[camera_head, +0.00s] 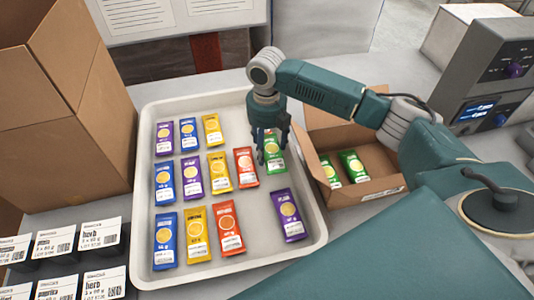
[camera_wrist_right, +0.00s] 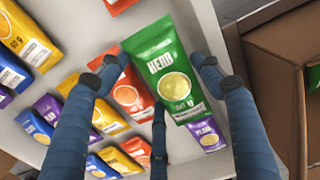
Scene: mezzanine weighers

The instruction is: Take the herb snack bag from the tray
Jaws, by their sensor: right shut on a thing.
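The green herb snack bag (camera_head: 274,158) is in my right gripper (camera_head: 271,146), over the right side of the white tray (camera_head: 311,224). In the right wrist view the herb bag (camera_wrist_right: 165,72) faces me with its label showing, between the blue fingers of my right gripper (camera_wrist_right: 158,75). It looks larger than the bags around it and overlaps an orange and a purple one, so it seems to be raised above the tray floor. My left gripper is not in view.
Several blue, purple, yellow and orange bags lie in rows in the tray. An open cardboard box (camera_head: 372,189) with green bags (camera_head: 353,165) stands right of the tray. A tall cardboard box (camera_head: 62,110) stands left. Label cards (camera_head: 58,241) stand at front left.

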